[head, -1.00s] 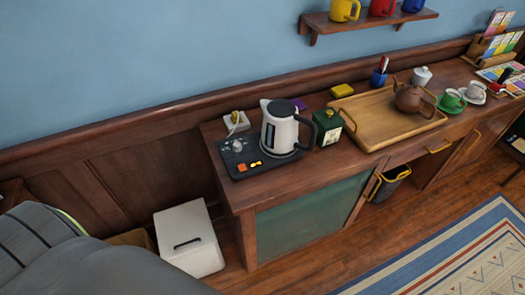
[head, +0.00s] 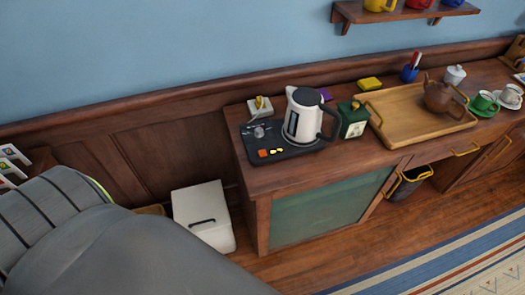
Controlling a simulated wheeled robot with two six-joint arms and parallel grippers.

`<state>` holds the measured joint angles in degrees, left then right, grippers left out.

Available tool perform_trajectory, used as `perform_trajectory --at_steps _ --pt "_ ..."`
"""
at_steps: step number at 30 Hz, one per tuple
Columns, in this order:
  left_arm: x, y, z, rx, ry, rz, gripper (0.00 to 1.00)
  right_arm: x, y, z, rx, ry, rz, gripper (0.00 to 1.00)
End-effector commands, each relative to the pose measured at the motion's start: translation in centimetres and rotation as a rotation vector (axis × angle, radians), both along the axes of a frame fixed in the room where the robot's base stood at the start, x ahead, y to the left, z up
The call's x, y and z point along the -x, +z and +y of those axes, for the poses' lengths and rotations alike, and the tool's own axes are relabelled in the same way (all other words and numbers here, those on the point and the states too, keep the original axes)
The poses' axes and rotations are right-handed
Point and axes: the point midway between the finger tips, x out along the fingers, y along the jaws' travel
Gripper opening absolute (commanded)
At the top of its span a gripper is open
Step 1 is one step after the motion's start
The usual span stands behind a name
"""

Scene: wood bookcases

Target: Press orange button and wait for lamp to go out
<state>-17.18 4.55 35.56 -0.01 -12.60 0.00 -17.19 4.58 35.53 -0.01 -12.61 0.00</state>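The orange button (head: 262,153) is on the front left of a black kettle base (head: 283,150) on the wooden cabinet. Small yellow-orange marks (head: 277,150) show just right of the button; I cannot tell whether one of them is the lamp or whether it is lit. A white and dark kettle (head: 303,116) stands upright on the base, handle to the right. A grey knob-like part (head: 258,131) is at the base's back left. Neither gripper is in view. A large grey shape, which seems to be my arm, fills the lower left.
A green canister (head: 353,119) stands right of the kettle. A wooden tray (head: 397,134) holds a brown teapot (head: 440,97). A white bin (head: 202,216) stands on the floor left of the cabinet (head: 262,222). A shelf with mugs (head: 405,17) hangs above.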

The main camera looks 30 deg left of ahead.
Motion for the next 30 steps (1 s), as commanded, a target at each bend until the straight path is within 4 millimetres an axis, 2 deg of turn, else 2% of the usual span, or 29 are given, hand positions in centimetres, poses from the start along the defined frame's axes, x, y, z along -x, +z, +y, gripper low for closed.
perform_trajectory --at_steps 1,6,7,30 --pt "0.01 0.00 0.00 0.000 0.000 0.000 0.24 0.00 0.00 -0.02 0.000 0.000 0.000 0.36" --pt "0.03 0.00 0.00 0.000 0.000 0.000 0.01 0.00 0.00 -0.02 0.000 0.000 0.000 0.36" --pt "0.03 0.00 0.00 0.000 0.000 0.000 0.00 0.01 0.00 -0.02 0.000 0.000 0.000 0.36" --pt "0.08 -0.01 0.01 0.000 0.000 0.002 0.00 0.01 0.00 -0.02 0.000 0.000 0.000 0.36"
